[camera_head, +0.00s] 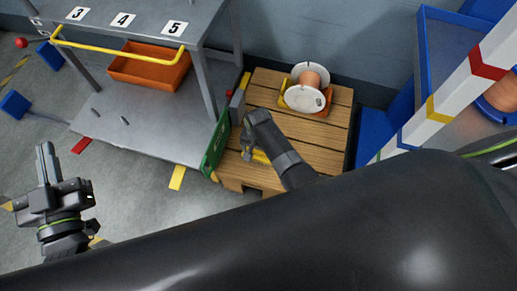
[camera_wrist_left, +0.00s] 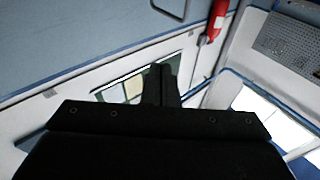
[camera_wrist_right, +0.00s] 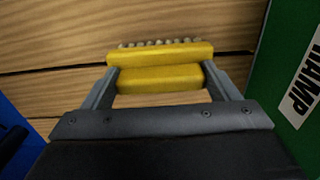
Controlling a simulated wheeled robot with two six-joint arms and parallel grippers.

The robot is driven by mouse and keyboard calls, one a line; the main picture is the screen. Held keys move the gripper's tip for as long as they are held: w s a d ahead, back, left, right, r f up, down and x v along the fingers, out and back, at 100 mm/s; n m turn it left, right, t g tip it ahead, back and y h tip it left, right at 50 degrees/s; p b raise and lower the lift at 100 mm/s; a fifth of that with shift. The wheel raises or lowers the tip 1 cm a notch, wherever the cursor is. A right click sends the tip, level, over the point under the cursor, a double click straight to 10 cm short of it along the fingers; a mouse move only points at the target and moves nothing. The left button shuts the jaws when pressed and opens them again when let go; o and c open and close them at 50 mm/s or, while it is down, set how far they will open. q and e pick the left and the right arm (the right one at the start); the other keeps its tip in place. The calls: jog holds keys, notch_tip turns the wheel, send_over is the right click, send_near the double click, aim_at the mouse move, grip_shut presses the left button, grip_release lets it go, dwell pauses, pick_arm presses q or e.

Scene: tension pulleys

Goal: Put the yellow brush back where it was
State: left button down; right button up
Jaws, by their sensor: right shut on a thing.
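The yellow brush (camera_wrist_right: 160,66) lies across my right gripper in the right wrist view, with a row of pale bristles along its far edge. My right gripper (camera_wrist_right: 163,85) is shut on it, one finger at each end. Wooden slats lie beneath the brush; I cannot tell whether it touches them. In the head view the brush (camera_head: 258,157) shows only partly beside my right gripper (camera_head: 248,145), over the left part of the wooden pallet (camera_head: 318,156). My left gripper (camera_head: 44,162) is shut and empty at the far left, and its closed fingers (camera_wrist_left: 161,84) show in the left wrist view.
A spool (camera_head: 310,85) in an orange-yellow holder stands at the pallet's back. A green panel (camera_head: 216,148) borders the pallet's left side. A grey bench (camera_head: 150,18) with an orange bin (camera_head: 148,68) is left. A striped post (camera_head: 437,108) and blue frame stand right.

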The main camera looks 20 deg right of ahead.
jog(key=shift+f, duration=0.1)
jog(key=o, duration=0.8)
pick_arm(q)
jog(key=shift+r, duration=0.4)
